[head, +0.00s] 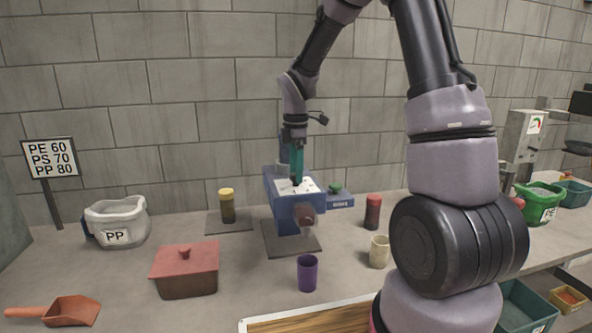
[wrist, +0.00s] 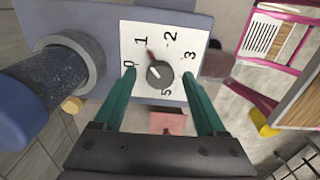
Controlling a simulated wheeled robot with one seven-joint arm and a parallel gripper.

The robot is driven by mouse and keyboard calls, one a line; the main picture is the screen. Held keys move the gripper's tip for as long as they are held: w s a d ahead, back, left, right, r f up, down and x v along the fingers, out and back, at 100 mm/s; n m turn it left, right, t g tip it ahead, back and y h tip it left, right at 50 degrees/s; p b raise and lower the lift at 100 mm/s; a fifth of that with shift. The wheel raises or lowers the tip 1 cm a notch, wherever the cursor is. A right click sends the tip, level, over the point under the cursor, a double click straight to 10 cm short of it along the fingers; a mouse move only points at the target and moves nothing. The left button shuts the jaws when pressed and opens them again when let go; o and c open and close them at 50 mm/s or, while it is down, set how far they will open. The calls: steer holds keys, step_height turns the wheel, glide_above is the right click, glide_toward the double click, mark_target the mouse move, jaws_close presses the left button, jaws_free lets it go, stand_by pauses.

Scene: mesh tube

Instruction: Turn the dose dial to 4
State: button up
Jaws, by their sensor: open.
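The blue dosing machine (head: 282,205) stands on the bench in the head view, with a white dial plate (head: 309,187) on top. In the wrist view the plate (wrist: 137,30) shows the numbers 0, 1, 2, 3 and 5; the 4 is not visible, perhaps behind a finger. The round grey dose dial (wrist: 160,74) has a reddish mark pointing up-left, close to the 1. My gripper (wrist: 159,75) is open, with one teal finger on each side of the dial and a gap to it. In the head view my gripper (head: 296,180) is right over the plate, hiding the dial.
A yellow-capped jar (head: 227,208) stands left of the machine and a red-capped one (head: 373,212) right. A purple cup (head: 307,273), a beige cup (head: 379,251) and a red lidded box (head: 186,271) stand in front. A grey cylinder (wrist: 70,65) rises beside the plate.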

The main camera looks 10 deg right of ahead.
jaws_close()
